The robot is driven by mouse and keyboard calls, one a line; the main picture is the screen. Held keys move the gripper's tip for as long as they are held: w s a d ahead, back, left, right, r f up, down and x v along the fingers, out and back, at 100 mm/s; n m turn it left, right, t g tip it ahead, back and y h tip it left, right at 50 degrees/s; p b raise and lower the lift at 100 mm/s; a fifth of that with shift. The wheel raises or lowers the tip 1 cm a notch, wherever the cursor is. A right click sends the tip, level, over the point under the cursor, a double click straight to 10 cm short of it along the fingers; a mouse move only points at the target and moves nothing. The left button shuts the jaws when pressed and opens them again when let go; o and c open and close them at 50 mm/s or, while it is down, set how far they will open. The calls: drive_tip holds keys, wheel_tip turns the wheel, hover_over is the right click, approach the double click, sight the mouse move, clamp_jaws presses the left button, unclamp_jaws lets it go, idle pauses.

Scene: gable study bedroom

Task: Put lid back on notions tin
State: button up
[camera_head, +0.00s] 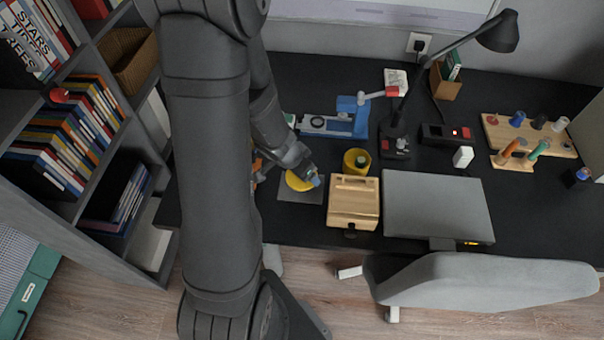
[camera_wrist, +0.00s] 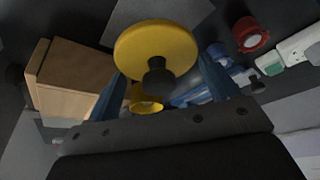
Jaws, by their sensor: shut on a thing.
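The yellow round lid (camera_head: 298,184) is over the grey mat left of the wooden box. In the wrist view the lid (camera_wrist: 150,44) shows its flat face and a black knob (camera_wrist: 158,76). I cannot tell how far the lid is above the mat. The yellow notions tin (camera_head: 357,161) stands open on the black desk, behind the wooden box. It also shows partly in the wrist view (camera_wrist: 147,104).
The wooden box (camera_head: 353,203) stands between the mat (camera_head: 288,196) and the closed grey laptop (camera_head: 437,206). A blue machine (camera_head: 340,122) stands behind the tin. A desk lamp (camera_head: 396,146) stands to the tin's right. A grey chair (camera_head: 470,283) is at the desk's front.

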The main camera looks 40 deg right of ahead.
wheel_tip(320, 180, up, 5)
drive_tip(key=shift+r, duration=0.15)
drive_tip(key=shift+d+r, duration=0.15)
drive_tip(key=s+d+r, duration=0.1)
drive_tip(key=s+d, duration=0.1)
drive_tip(key=d, duration=0.6)
drive_tip(key=s+d+r, duration=0.1)
drive_tip(key=s+d, duration=0.2)
drive_tip(key=d, duration=0.5)
drive_tip(key=shift+d+f, duration=0.15)
drive_tip(key=shift+f, duration=1.45)
drive_tip(key=shift+d+f, duration=0.15)
drive_tip(key=shift+f, duration=1.4)
drive_tip(key=shift+f, duration=0.2)
drive_tip(key=o, duration=0.9)
drive_tip(key=shift+o, duration=0.2)
